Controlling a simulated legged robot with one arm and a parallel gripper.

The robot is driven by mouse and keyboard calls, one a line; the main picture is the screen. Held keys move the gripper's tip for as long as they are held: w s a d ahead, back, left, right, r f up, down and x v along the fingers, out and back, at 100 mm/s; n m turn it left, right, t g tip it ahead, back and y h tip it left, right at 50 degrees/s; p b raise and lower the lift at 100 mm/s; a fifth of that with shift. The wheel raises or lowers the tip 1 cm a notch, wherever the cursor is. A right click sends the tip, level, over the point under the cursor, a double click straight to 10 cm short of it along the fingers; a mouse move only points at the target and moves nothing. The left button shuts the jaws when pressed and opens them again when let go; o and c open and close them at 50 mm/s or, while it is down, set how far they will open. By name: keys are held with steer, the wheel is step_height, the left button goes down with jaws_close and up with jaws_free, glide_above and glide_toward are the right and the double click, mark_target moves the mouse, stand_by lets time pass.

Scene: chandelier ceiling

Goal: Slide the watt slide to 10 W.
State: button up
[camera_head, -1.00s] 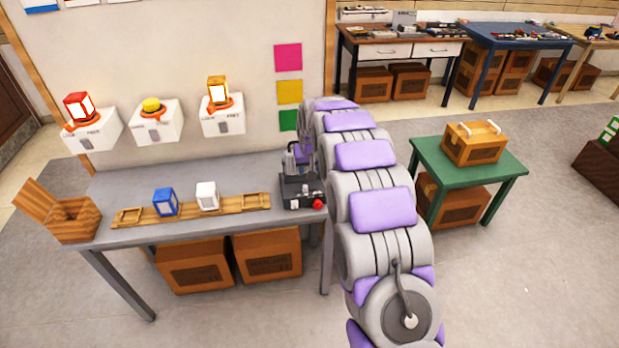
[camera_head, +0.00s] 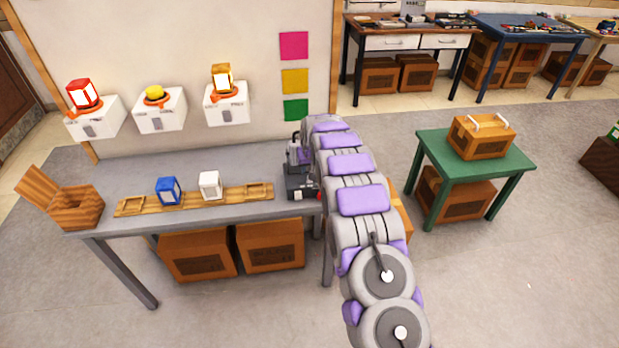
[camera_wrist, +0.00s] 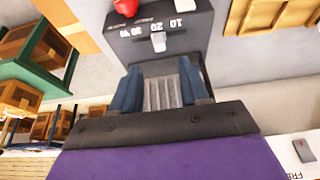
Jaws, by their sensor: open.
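The watt slide is a small light-grey knob (camera_wrist: 158,42) on a black device in the wrist view. The marks 10, 20 and 30 W run in a row beside it, and the knob appears level with the 20. The black device (camera_head: 298,187) stands at the right end of the grey workbench in the head view, partly hidden by my arm. My gripper (camera_wrist: 161,70) is open and empty, its two blue fingers pointing at the device. The knob is just beyond the fingertips, roughly between them, seemingly apart from them.
A red button (camera_wrist: 125,6) is on the device near the marks. A wooden rail (camera_head: 235,200) with a blue block (camera_head: 168,191) and a white block (camera_head: 210,185) lies left of the device. A green table (camera_head: 470,157) stands to the right.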

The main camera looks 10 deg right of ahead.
steer(key=shift+b+x, duration=0.6)
steer(key=shift+x, duration=3.35)
steer(key=shift+c, duration=0.3)
jaws_close()
